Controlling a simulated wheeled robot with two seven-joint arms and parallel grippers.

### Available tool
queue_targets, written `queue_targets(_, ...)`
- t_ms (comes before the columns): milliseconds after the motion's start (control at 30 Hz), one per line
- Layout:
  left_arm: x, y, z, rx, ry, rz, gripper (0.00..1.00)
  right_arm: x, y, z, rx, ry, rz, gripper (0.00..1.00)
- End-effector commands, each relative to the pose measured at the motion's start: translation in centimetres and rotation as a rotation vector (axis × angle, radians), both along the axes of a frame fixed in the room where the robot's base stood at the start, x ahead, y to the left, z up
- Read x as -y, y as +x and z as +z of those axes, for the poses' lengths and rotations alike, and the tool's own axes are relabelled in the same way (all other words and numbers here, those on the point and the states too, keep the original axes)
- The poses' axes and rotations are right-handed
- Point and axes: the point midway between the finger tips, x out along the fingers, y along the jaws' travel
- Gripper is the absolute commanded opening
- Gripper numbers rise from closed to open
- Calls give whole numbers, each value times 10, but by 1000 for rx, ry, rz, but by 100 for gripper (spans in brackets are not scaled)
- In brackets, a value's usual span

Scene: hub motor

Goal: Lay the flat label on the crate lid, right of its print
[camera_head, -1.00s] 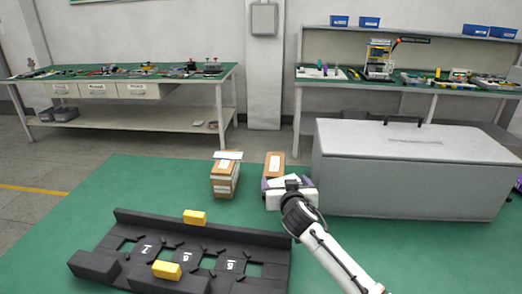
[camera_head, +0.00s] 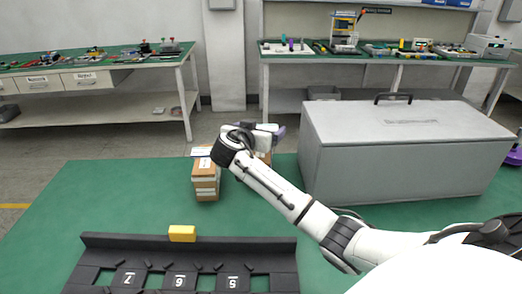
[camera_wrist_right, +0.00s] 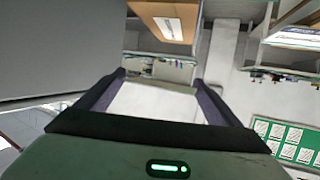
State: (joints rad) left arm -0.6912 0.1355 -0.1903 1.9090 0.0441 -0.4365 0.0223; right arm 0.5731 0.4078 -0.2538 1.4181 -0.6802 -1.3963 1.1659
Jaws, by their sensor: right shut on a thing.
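My right gripper (camera_head: 270,129) is in the middle of the head view, above and in front of a cardboard box (camera_head: 265,157). In the right wrist view its two dark fingers (camera_wrist_right: 160,80) are shut on a pale flat piece, the label (camera_wrist_right: 155,103). In the head view the gripper mostly hides the label. The grey crate (camera_head: 400,170) stands to the right of the gripper, its lid (camera_head: 460,125) closed. The lid bears a faint print (camera_head: 411,122) near its middle and a black handle at the back. The lid around the print is bare. My left gripper is out of view.
A stack of cardboard boxes (camera_head: 206,184) with a white sheet on top stands left of the gripper. A black numbered rack (camera_head: 130,245) with a yellow block (camera_head: 182,233) lies in front. Workbenches line the back.

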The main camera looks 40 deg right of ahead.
Motion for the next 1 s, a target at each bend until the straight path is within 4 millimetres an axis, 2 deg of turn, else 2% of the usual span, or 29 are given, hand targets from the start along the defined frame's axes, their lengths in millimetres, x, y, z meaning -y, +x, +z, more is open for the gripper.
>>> queue_targets(100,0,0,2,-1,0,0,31,1,-1,-20,-5,-2,0,67)
queue_targets(267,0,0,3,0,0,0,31,1,-1,-35,-2,-1,-1,67)
queue_targets(500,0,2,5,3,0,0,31,0,-1,-72,-3,-1,0,67)
queue_targets(867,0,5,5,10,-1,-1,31,0,0,-77,1,0,0,67)
queue_targets(900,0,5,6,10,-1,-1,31,0,0,-77,1,1,1,92)
queue_targets(967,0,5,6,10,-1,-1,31,0,0,-77,1,1,1,100)
queue_targets(1000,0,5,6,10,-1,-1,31,0,0,-77,1,1,1,100)
